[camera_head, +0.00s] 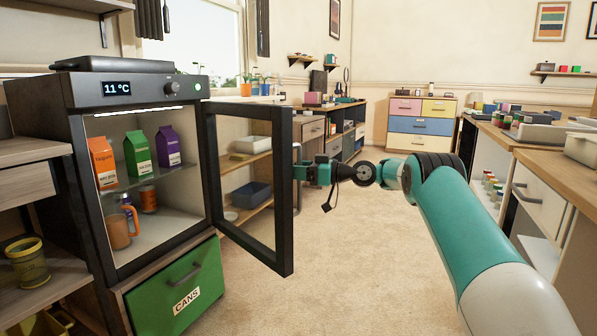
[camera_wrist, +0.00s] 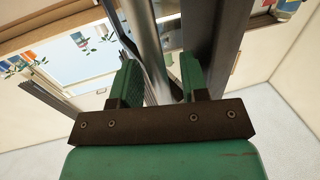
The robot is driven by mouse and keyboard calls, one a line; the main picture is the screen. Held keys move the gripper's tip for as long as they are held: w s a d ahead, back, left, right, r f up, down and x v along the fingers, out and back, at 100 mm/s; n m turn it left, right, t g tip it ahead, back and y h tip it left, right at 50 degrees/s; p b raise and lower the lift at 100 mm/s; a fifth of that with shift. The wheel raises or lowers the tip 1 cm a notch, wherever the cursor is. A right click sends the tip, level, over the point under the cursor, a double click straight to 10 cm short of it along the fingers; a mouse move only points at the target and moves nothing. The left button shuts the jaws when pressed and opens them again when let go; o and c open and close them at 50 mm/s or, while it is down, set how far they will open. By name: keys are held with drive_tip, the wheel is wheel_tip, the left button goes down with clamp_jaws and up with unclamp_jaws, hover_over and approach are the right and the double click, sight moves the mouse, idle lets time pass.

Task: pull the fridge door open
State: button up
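The fridge (camera_head: 130,91) stands at the left with its glass door (camera_head: 283,230) swung wide open toward the room. The inside shows orange, green and purple cartons on the upper shelf. My gripper (camera_head: 301,172) is at the outer face of the door, near its free edge. In the wrist view, a silver upright door handle (camera_wrist: 147,35) runs between the green fingers of my gripper (camera_wrist: 161,80).
A green drawer (camera_head: 178,288) marked CANS sits below the fridge. A counter (camera_head: 567,172) lines the right side. A colourful chest of drawers (camera_head: 421,124) stands at the back wall. The beige floor (camera_head: 345,270) between is clear.

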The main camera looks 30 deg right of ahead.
drive_tip(key=shift+r, duration=0.15)
wheel_tip(320, 180, up, 20)
drive_tip(key=p, duration=0.9)
